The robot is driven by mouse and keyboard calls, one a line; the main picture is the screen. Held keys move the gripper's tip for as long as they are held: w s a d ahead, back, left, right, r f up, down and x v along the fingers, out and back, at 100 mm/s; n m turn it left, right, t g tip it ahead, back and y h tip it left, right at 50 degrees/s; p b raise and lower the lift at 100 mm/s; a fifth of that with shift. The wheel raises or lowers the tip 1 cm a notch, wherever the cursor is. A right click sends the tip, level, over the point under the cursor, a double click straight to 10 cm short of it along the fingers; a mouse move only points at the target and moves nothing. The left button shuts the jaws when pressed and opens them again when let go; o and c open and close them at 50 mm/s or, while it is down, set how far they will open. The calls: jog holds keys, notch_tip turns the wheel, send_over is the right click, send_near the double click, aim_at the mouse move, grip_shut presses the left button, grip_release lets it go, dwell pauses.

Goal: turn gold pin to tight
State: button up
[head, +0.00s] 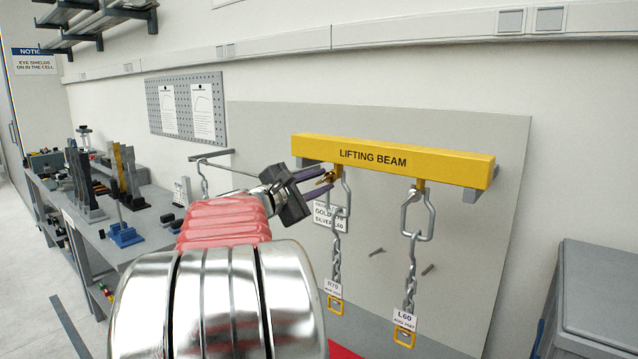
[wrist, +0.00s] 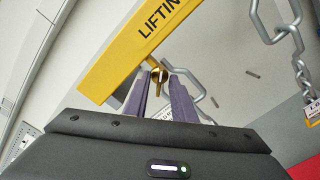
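The gold pin (head: 328,177) is at the left shackle (head: 340,199) under the yellow lifting beam (head: 394,160). In the wrist view the gold pin (wrist: 158,77) shows as a small gold ring and stem below the beam (wrist: 125,62). My gripper (head: 326,181) reaches it from the left. Its two purple fingers stand apart, with the pin's end between the tips (wrist: 160,80). I see a gap between the pin and the fingers, so the gripper looks open. Whether either finger touches the pin is unclear.
A left chain (head: 336,260) with an R70 tag and a right chain (head: 410,285) with an L60 tag hang before a grey panel (head: 465,240). Two small pegs stick out of the panel. A bench (head: 125,235) with tools stands left, a grey bin (head: 600,300) right.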

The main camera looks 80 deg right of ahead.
grip_shut()
jog(key=shift+f, duration=0.1)
jog(key=shift+m, duration=0.4)
jog(key=m, duration=0.4)
jog(key=shift+f, duration=0.1)
jog(key=m, duration=0.4)
jog(key=shift+m, duration=0.3)
jog(key=m, duration=1)
dwell(0.4)
